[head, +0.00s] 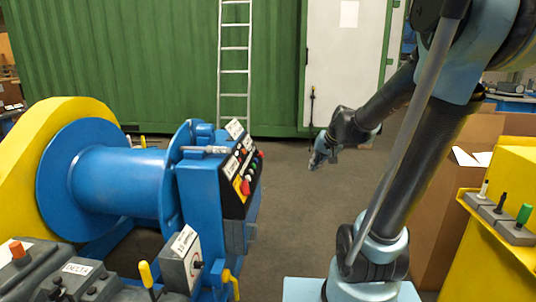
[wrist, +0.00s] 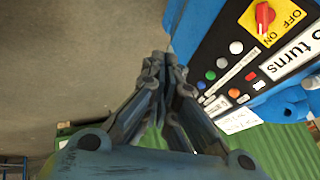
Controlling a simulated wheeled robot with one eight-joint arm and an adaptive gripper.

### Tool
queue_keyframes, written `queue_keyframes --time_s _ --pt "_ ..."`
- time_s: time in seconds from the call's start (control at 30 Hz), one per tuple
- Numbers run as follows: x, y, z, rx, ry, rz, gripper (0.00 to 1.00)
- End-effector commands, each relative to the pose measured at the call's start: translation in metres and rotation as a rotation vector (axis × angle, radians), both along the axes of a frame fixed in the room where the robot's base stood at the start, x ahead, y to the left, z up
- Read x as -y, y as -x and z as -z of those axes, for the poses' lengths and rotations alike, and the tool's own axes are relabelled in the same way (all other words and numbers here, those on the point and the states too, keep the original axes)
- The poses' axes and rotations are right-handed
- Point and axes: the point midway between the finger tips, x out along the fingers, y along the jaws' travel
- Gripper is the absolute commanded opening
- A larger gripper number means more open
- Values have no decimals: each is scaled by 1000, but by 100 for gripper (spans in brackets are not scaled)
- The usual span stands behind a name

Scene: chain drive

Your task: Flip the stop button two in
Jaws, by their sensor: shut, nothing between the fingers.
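The black control panel (head: 240,180) is on the right side of the blue winch housing, seen at an angle in the head view. I cannot tell which is stop button two. My gripper (head: 316,163) hangs right of the panel, apart from it. In the wrist view my gripper (wrist: 165,60) is shut and empty, its tips beside the panel's edge.
A red rotary knob (wrist: 264,17) on a yellow ON/OFF plate is on the same panel. The blue drum (head: 115,182) is at left. A yellow stand with levers (head: 500,225) is at right. Open floor lies between the winch and my arm.

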Motion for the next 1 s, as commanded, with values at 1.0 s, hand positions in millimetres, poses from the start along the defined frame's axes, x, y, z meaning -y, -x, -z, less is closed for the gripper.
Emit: queue_keyframes --time_s 1.0 --pt "-117 -302 31 234 -511 201 0"
